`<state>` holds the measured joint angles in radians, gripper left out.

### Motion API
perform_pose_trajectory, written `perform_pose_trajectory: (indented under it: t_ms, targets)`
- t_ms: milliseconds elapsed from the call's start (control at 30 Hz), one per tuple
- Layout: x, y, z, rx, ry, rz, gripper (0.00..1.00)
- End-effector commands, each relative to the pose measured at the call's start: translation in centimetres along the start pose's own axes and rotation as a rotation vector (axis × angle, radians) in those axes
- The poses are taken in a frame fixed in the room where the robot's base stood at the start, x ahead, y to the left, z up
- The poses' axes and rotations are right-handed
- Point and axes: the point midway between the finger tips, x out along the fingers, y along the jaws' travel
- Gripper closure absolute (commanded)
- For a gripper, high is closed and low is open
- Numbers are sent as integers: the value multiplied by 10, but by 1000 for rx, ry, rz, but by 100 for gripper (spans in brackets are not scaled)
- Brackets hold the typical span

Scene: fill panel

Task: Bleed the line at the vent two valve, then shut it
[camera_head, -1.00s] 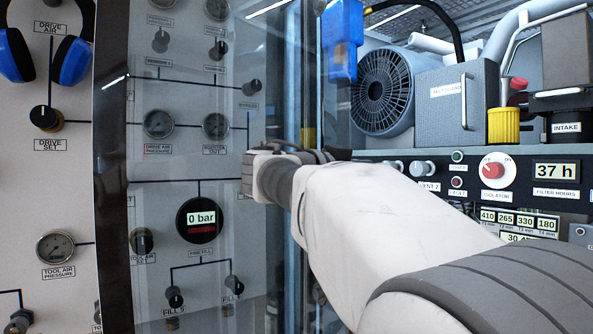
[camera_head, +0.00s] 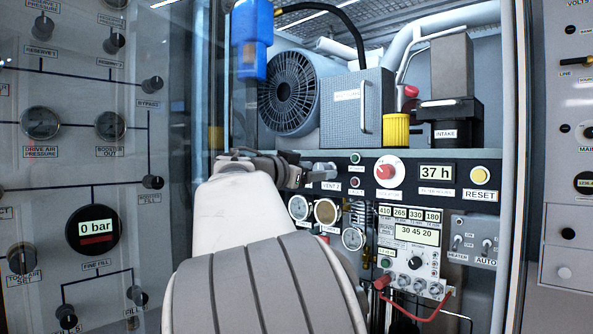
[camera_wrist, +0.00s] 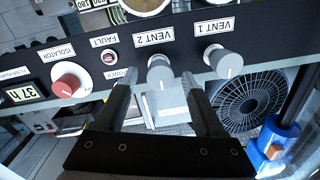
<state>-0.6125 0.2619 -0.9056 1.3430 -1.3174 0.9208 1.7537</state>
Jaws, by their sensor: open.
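The vent two valve is a grey knob (camera_wrist: 160,73) on a black strip, beside its VENT 2 label (camera_wrist: 169,37) in the wrist view, where the writing is upside down. My gripper (camera_wrist: 157,86) is open, with one finger on either side below the knob in the picture. Whether the fingers touch it I cannot tell. In the head view my gripper (camera_head: 290,166) is at the strip, just left of the VENT 2 label (camera_head: 330,186), and my arm hides part of the strip. The VENT 1 knob (camera_wrist: 225,62) stands to the right in the wrist view.
The red isolator knob (camera_wrist: 66,84) and the fault lamp (camera_wrist: 109,57) sit on the same strip. A fan (camera_head: 291,93), a grey box (camera_head: 352,110) and a yellow cap (camera_head: 396,130) stand above it. A blue part (camera_wrist: 277,146) is near the fan.

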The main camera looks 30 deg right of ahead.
Motion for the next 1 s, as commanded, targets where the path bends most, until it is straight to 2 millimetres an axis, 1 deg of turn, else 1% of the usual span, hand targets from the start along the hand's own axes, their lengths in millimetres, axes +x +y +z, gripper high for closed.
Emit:
perform_pose_trajectory:
  t_ms: [33, 67, 100, 267, 400, 433, 767, 1000]
  targets:
    - [0, 0, 0, 0, 0, 0, 29]
    - [0, 0, 0, 0, 0, 0, 35]
    - [0, 0, 0, 0, 0, 0, 42]
    - [0, 0, 0, 0, 0, 0, 71]
    - [0, 0, 0, 0, 0, 0, 96]
    - [0, 0, 0, 0, 0, 1, 100]
    - [0, 0, 1, -22, -2, 2, 100]
    - [0, 1, 2, -137, -8, 4, 100]
